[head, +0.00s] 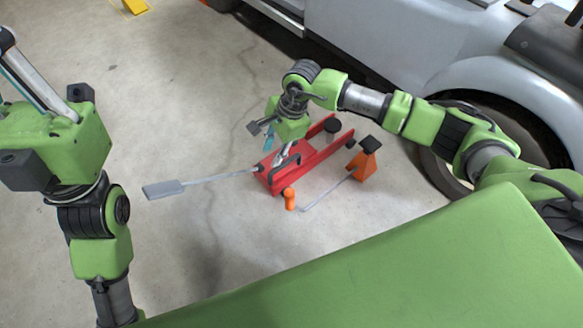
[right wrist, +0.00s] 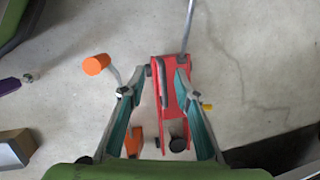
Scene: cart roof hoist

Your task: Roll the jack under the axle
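The red jack (head: 318,150) stands on the concrete floor with its long grey handle (head: 215,179) reaching left to a flat grey end. It also shows in the right wrist view (right wrist: 172,100), with a dark grab loop (right wrist: 163,82) on top. My right gripper (head: 266,136) is above the jack's handle end. In the right wrist view its teal-lined fingers (right wrist: 155,86) are spread apart, one over the jack and one beside it, with nothing clearly held. My left arm is at the left; a teal-edged part (head: 18,82) at its upper end may be its gripper. The axle is not visible.
An orange stand (head: 364,165) with a black top is close beside the jack. An orange knob (head: 290,200) on a bent grey rod lies in front. The grey vehicle (head: 385,40) and its wheel (head: 447,172) are at the right. The floor left of the jack is clear.

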